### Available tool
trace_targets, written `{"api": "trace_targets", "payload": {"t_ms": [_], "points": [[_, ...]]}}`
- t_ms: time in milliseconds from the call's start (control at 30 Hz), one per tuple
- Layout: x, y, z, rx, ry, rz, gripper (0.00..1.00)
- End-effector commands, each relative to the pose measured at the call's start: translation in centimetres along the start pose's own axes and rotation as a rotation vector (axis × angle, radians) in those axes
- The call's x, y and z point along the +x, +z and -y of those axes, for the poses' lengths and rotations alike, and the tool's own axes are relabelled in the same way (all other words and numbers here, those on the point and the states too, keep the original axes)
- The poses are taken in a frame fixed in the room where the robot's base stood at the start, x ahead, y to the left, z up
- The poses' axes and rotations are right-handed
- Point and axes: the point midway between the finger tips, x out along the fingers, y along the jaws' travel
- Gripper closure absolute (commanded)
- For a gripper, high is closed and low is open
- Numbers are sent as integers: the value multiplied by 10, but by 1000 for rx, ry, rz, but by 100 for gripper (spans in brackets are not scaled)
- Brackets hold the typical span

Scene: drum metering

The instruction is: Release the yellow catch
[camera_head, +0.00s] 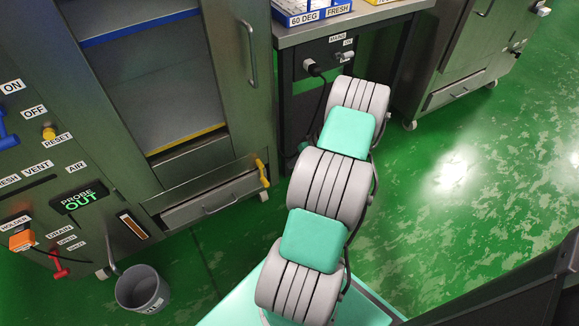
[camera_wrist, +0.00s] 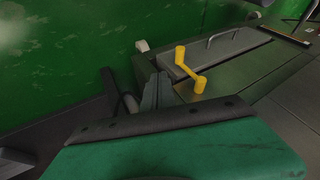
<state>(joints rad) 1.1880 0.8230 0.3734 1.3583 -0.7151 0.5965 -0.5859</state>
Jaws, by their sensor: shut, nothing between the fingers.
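The yellow catch (camera_head: 262,172) is a small cranked handle at the right end of the low drawer front on the steel cabinet. In the wrist view the yellow catch (camera_wrist: 190,70) stands out from the cabinet beside the drawer (camera_wrist: 235,48). My gripper (camera_wrist: 157,88) shows in the wrist view as grey fingers close together, just left of and below the catch in the picture. The fingers look apart from it, though the depth between them is hard to judge. They are shut and empty. In the head view my gripper is hidden by my arm.
The drawer has a bar handle (camera_head: 221,205). A grey bucket (camera_head: 140,288) stands on the floor at lower left, under a control panel (camera_head: 60,170). A bench (camera_head: 345,27) with a blue tray (camera_head: 305,10) is behind my arm. Green floor at right is clear.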

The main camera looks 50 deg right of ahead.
Motion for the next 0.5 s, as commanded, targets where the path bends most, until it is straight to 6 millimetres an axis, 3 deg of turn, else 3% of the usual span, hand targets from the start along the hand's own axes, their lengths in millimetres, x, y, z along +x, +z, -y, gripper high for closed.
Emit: {"api": "trace_targets", "payload": {"t_ms": [33,300,500], "points": [[15,2,-1,-1,-2,2,100],[74,2,-2,1,-1,1,100],[92,3,23,1,1,0,100]]}}
